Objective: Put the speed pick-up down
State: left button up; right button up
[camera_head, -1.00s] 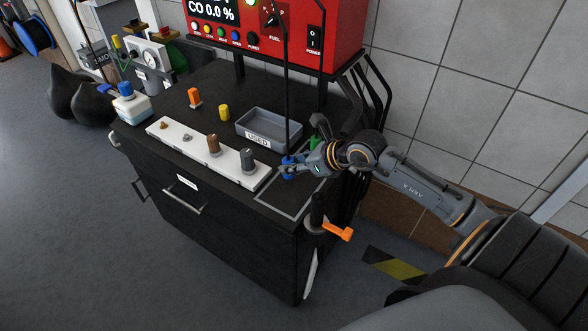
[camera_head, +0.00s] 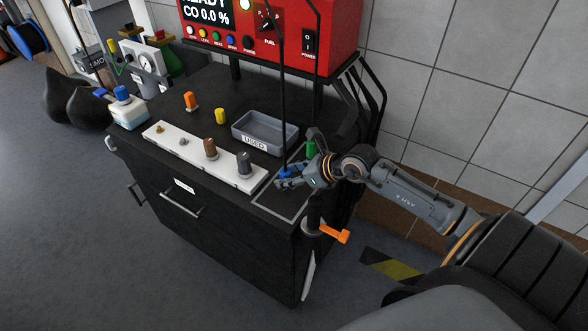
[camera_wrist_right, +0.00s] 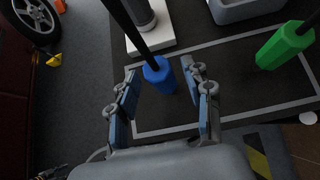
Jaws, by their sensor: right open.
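The likely speed pick-up is a blue block (camera_head: 286,173) with a thin black rod or lead rising from it. It is at the cart top's right front, inside a grey outlined rectangle (camera_head: 262,207). In the right wrist view the blue block (camera_wrist_right: 159,76) is between and ahead of my right gripper's (camera_wrist_right: 163,90) open fingers, with dark surface showing on both sides. I cannot tell whether it fully rests on the surface. In the head view my right gripper (camera_head: 287,183) is beside the block and partly hides its lower part. My left gripper is not in view.
A green block (camera_head: 311,149) stands in the same outline, clearly seen in the wrist view (camera_wrist_right: 286,45). A grey tray marked USED (camera_head: 238,133) and a white strip (camera_head: 240,180) with several plugs lie nearby. The red analyser (camera_head: 340,35) stands behind.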

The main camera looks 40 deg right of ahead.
jog(key=v, duration=1.2)
jog(key=shift+b, duration=0.3)
jog(key=shift+d+r, duration=0.1)
jog(key=d+f+m+t, duration=0.1)
jog(key=d+f+m, duration=0.2)
jog(key=f+m, duration=0.45)
jog(key=d+f+m+t, duration=0.2)
jog(key=f+m, duration=0.5)
jog(key=f, duration=0.2)
jog(key=s+f+m+g+h, duration=0.15)
jog(key=s+f+m, duration=0.35)
jog(key=f, duration=0.5)
jog(key=s+f+m+h, duration=0.3)
jog(key=f+m, duration=0.4)
jog(key=f, duration=0.3)
jog(key=s+a+f+m+g, duration=0.4)
jog(key=s+a+f+m, duration=0.2)
jog(key=s+f, duration=0.5)
jog(key=s+a+f+m+g, duration=0.2)
jog(key=s+a+f+g, duration=0.1)
jog(key=s+a, duration=0.3)
jog(key=s+a+f+m+g, duration=0.3)
jog(key=s+a+f, duration=0.3)
jog(key=s, duration=0.4)
jog(key=shift+a+f+y, duration=0.25)
jog(key=shift+f+y, duration=0.05)
jog(key=shift+y, duration=0.05)
